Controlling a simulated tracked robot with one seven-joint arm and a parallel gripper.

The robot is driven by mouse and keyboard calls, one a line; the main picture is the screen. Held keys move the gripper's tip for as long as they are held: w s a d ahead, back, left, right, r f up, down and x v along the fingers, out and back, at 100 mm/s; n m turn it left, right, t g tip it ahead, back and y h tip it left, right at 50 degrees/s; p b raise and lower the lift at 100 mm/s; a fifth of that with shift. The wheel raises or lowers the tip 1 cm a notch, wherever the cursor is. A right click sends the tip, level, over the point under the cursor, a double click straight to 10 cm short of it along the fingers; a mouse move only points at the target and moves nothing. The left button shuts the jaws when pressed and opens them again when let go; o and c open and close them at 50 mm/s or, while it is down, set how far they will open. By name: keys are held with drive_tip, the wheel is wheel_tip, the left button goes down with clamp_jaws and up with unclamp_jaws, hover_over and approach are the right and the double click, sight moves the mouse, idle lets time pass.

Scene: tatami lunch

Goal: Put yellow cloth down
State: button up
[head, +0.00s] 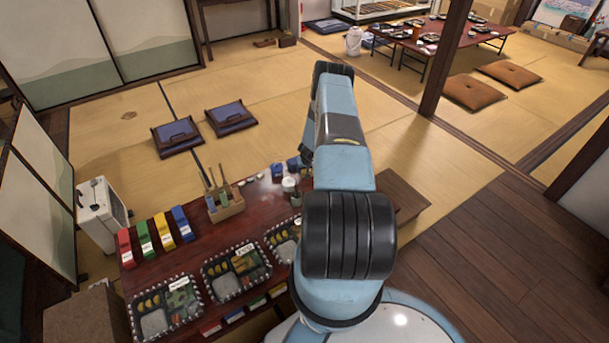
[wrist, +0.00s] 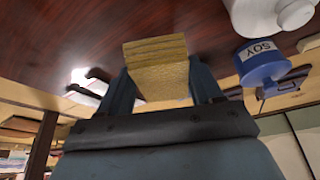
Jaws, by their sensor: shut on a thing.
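The yellow cloth (wrist: 160,72) is a folded, layered block in the wrist view. It sits between the two blue fingers of my gripper (wrist: 162,85), which is shut on it. Dark red tabletop (wrist: 90,30) shows beyond the cloth; I cannot tell whether the cloth touches it. In the head view my arm hides the gripper and the cloth. The dark red low table (head: 205,245) stands in front of me there.
A blue pot marked SOY (wrist: 262,68) and a white container (wrist: 268,14) are close by. Lunch trays (head: 236,272) line the table's near side. A wooden holder (head: 226,208) and red, green, yellow and blue items (head: 163,231) stand behind them.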

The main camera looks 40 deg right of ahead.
drive_tip(key=shift+w+f, duration=0.25)
drive_tip(key=shift+f, duration=1.55)
drive_tip(key=o, duration=1.2)
